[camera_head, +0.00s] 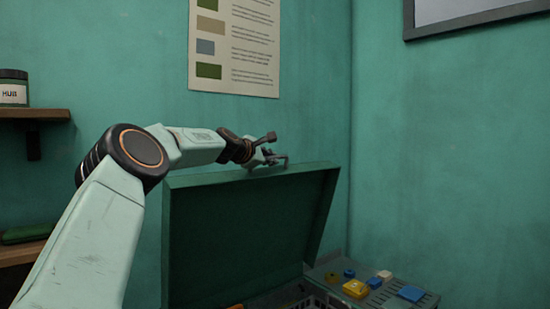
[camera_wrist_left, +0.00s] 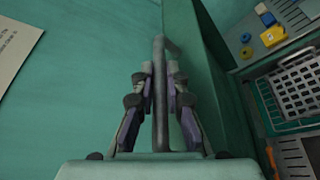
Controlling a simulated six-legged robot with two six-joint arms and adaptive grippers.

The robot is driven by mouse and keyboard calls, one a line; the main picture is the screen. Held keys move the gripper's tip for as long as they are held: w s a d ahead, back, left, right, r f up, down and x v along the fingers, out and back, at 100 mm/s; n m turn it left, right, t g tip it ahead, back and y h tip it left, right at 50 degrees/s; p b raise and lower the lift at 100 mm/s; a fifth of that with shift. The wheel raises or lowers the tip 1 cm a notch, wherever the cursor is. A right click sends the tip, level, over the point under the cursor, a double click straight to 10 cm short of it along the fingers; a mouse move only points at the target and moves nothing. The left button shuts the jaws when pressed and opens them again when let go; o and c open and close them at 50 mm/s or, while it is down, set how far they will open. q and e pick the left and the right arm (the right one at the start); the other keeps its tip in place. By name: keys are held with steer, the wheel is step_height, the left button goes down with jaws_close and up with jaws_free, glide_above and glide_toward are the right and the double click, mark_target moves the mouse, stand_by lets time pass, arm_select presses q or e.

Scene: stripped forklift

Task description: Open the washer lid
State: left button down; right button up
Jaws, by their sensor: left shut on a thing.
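The washer lid (camera_head: 240,232) is a dark green panel that stands raised, close to upright, at the back of the washer against the green wall. My left gripper (camera_head: 272,158) is at the lid's top edge. In the left wrist view my left gripper (camera_wrist_left: 160,110) is shut on a grey bar-shaped handle (camera_wrist_left: 160,80), with a finger on each side of it. The washer's open inside, with a metal basket (camera_wrist_left: 300,85), shows in the left wrist view. My right gripper is in neither view.
On the washer's side ledge (camera_head: 400,301) sit a yellow block (camera_head: 356,289), a blue block (camera_head: 411,293) and several smaller pieces. A wooden shelf (camera_head: 35,114) with a jar (camera_head: 13,88) is at the left. A poster (camera_head: 235,45) hangs on the wall behind.

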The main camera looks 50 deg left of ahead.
arm_select(q)
steer(key=shift+a, duration=0.1)
stand_by(0.3)
steer(key=c, duration=1.4)
jaws_free()
steer(key=shift+w, duration=0.1)
steer(key=shift+o, duration=0.2)
